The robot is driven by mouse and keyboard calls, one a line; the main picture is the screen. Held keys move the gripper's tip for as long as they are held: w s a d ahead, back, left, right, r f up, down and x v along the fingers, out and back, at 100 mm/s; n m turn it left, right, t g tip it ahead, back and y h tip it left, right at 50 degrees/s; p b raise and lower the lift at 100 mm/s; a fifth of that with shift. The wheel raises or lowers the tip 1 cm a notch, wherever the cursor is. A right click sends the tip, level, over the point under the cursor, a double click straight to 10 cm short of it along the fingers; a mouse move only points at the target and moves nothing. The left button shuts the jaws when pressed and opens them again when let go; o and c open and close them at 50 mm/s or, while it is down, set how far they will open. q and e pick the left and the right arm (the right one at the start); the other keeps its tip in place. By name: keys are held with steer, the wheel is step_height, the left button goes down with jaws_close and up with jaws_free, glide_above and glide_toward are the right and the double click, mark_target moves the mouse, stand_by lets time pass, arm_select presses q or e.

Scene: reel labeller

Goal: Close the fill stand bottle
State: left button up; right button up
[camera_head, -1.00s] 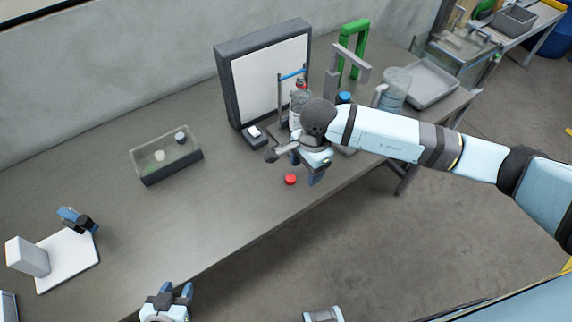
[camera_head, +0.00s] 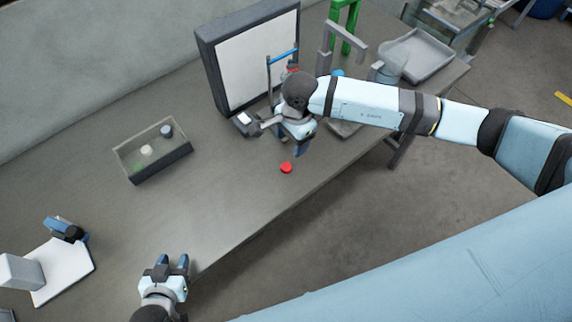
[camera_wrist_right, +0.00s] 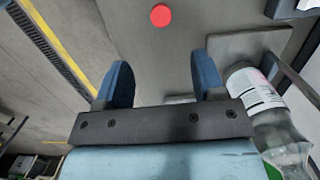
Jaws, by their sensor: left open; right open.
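A red cap (camera_head: 286,167) lies on the bench near its front edge. It also shows at the top of the right wrist view (camera_wrist_right: 160,15), beyond the fingertips. My right gripper (camera_head: 300,148) is open and empty, just behind the cap in the head view. Its two blue fingers (camera_wrist_right: 160,80) stand apart in the wrist view. A clear bottle with a white label (camera_wrist_right: 256,95) shows right of the fingers, apart from the cap. In the head view my right wrist hides most of the bottle. My left gripper (camera_head: 172,265) is open and empty at the bench's front edge.
A dark-framed white panel (camera_head: 258,62) stands behind my right gripper, with a blue-barred frame (camera_head: 283,56) before it. A clear box (camera_head: 152,150) holds small caps. A white board (camera_head: 62,270) lies at left.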

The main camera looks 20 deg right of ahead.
arm_select(q)
steer(key=shift+w+a+r+p, duration=0.15)
steer(key=shift+r+p, duration=0.1)
steer(key=shift+r, duration=0.15)
steer(key=shift+w+r+p, duration=0.1)
steer(key=shift+r+p, duration=0.1)
steer(key=shift+r, duration=0.2)
arm_select(e)
glide_above(286, 166)
steer(key=f, duration=0.3)
steer(key=d+f, duration=0.1)
steer(key=f, duration=0.1)
steer(key=shift+f, duration=0.5)
